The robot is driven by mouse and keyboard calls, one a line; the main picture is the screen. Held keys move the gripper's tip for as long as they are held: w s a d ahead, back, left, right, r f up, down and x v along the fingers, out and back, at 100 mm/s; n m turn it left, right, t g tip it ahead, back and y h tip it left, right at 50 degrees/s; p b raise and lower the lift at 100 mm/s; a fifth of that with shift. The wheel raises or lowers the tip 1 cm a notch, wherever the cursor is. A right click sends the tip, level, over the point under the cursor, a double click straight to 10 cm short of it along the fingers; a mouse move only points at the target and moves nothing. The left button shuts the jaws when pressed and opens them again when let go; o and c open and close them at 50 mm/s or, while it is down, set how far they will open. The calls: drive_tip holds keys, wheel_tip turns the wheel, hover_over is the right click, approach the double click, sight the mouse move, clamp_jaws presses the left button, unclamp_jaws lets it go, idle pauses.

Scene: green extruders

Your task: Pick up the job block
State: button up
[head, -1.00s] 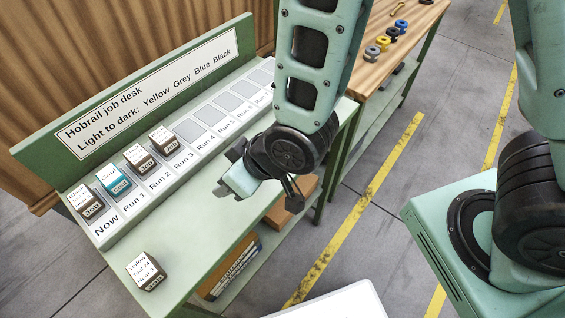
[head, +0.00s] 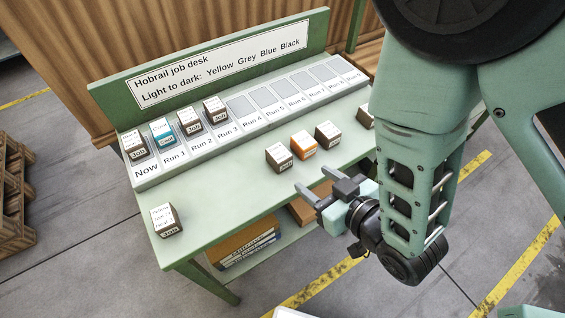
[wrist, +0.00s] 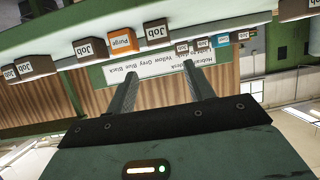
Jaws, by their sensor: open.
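Several brown job blocks with white tops stand on the green desk. One stands alone at the near left corner (head: 166,220), its top label starting "Yellow". Others lie loose near the middle: one left (head: 279,158) and one right (head: 328,136) of an orange Purge block (head: 303,146). Another (head: 366,117) is partly hidden by my arm. Job blocks also sit at Now (head: 134,149), Run 2 (head: 190,123) and Run 3 (head: 216,111). My gripper (head: 315,183) is open and empty by the desk's front edge, nearer than the loose blocks. The wrist view shows its fingers (wrist: 162,78) apart, job blocks (wrist: 155,33) beyond.
A teal Cool block (head: 163,134) sits at Run 1. The slots from Run 4 rightward that I can see look empty. A sign board (head: 225,65) reads "Light to dark: Yellow Grey Blue Black". Boxes and binders (head: 240,244) fill the lower shelf. A pallet (head: 15,195) stands left.

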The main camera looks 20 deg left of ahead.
sight(282, 155)
drive_tip(key=b+x, duration=0.6)
drive_tip(key=x, duration=0.3)
drive_tip(key=shift+a, duration=0.1)
drive_tip(key=shift+p+x, duration=1)
drive_tip(key=shift+x, duration=1.85)
drive_tip(key=shift+w+r, duration=0.1)
drive_tip(key=c, duration=0.8)
